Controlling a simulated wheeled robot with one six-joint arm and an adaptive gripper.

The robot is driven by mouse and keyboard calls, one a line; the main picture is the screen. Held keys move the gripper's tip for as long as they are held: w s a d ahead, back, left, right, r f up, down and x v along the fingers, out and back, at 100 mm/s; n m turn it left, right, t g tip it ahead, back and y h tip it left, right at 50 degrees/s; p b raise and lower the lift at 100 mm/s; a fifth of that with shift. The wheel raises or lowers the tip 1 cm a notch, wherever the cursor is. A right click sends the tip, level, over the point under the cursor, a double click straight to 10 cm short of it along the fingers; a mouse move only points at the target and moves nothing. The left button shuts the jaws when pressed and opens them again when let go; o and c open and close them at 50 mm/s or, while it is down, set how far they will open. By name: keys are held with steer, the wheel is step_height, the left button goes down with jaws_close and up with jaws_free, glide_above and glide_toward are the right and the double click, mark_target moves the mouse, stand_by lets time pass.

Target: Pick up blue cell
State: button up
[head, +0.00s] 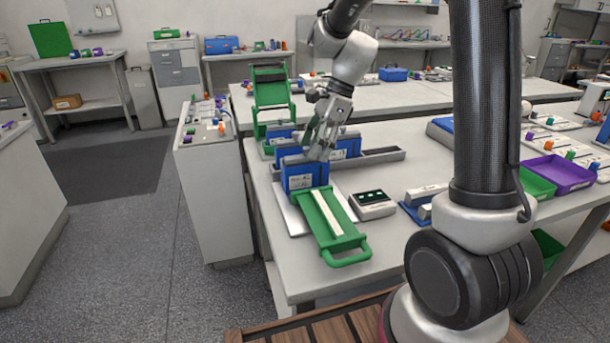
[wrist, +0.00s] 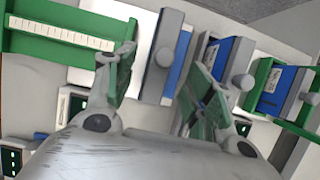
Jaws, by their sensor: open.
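Several blue cells with grey tops show. In the wrist view my gripper's fingers (wrist: 158,60) are spread on either side of a blue cell with a grey top (wrist: 163,52), and no grip shows. Another blue cell (wrist: 218,58) lies beyond the right finger, and one more (wrist: 275,92) is farther right. The fingertips partly hide the cells in the head view.
The green sled (head: 336,236) reaches the table's front edge. A small device with a dark display (head: 372,205) is to its right. A grey rail (head: 378,158) lies behind. A green frame (head: 270,97) stands at the back. Purple (head: 556,174) and green bins are at right.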

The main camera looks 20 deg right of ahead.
mark_target(306, 165)
steer(key=x, duration=0.6)
steer(key=shift+a, duration=0.15)
steer(key=shift+r, duration=0.1)
jaws_close()
